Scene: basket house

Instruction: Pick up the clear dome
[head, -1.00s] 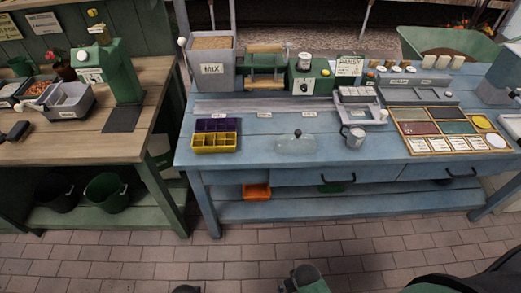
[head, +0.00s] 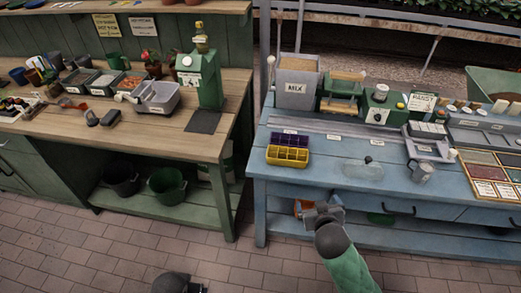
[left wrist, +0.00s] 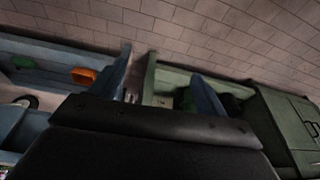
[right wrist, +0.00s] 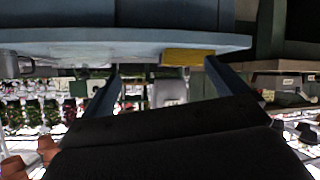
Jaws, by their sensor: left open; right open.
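The clear dome (head: 362,169) with a small dark knob sits on the front part of the blue bench (head: 300,174), right of the yellow and purple trays. My right gripper (head: 322,210) is in front of the bench's front edge, below and left of the dome and apart from it. In the right wrist view its two fingers (right wrist: 160,75) are spread with nothing between them. My left gripper shows as spread, empty fingers in the left wrist view (left wrist: 165,80), over the brick floor. In the head view only a dark part of my left arm shows at the bottom.
A MIX bin (head: 297,82) is at the back. A wooden-topped green bench (head: 150,130) stands to the left. Bare bench top surrounds the dome.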

